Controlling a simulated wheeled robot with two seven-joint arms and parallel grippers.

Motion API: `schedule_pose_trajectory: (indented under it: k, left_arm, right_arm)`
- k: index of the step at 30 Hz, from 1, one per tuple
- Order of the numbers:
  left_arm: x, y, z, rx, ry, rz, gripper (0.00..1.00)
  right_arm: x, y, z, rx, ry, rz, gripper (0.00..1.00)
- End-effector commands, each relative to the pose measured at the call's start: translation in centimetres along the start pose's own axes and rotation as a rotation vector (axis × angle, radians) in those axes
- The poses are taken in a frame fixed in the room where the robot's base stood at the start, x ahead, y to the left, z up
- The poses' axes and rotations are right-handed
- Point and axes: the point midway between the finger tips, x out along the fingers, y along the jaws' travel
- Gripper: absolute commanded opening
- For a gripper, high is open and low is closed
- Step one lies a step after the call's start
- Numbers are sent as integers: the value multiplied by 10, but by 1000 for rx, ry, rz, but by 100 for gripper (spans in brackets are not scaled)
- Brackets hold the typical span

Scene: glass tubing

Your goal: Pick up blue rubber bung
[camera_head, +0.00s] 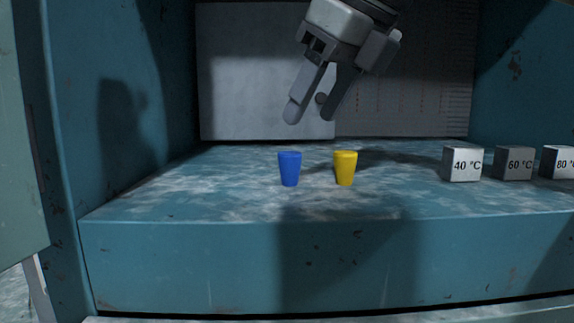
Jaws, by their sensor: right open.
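The blue rubber bung (289,169) stands upright on the blue shelf (220,190), near its front edge and left of centre. It is slightly wider at the top than at the bottom. My right gripper (309,114) comes in from the top of the view. Its fingers are apart and point down, with nothing between them. In the picture the fingertips are above the blue bung and a little to its right, apart from it. My left gripper does not show.
A yellow bung (345,168) stands just right of the blue one, with a small gap. Blocks marked 40 °C (462,164), 60 °C (513,163) and 80 °C (559,162) stand at the right. Walls close the sides and back. The shelf's left part is clear.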

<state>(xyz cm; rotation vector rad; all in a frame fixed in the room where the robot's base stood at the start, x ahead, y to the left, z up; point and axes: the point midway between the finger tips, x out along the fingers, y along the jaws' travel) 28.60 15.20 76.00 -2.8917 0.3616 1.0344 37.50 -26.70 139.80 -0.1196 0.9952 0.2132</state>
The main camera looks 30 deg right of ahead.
Motion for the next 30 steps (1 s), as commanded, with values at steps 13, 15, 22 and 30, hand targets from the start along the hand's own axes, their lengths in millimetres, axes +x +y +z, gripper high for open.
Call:
schedule_pose_trajectory:
  k: [13, 15, 22, 30]
  left_arm:
    - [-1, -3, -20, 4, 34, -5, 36]
    - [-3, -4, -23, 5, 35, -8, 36]
    - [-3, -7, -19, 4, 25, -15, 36]
    - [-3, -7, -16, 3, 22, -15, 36]
  right_arm:
    - [49, -2, 0, 1, 4, 4, 53]
    - [60, -3, 0, 1, 5, 5, 53]
    - [87, -4, 0, 0, 1, 3, 53]
    - [89, -4, 0, 1, -1, 3, 45]
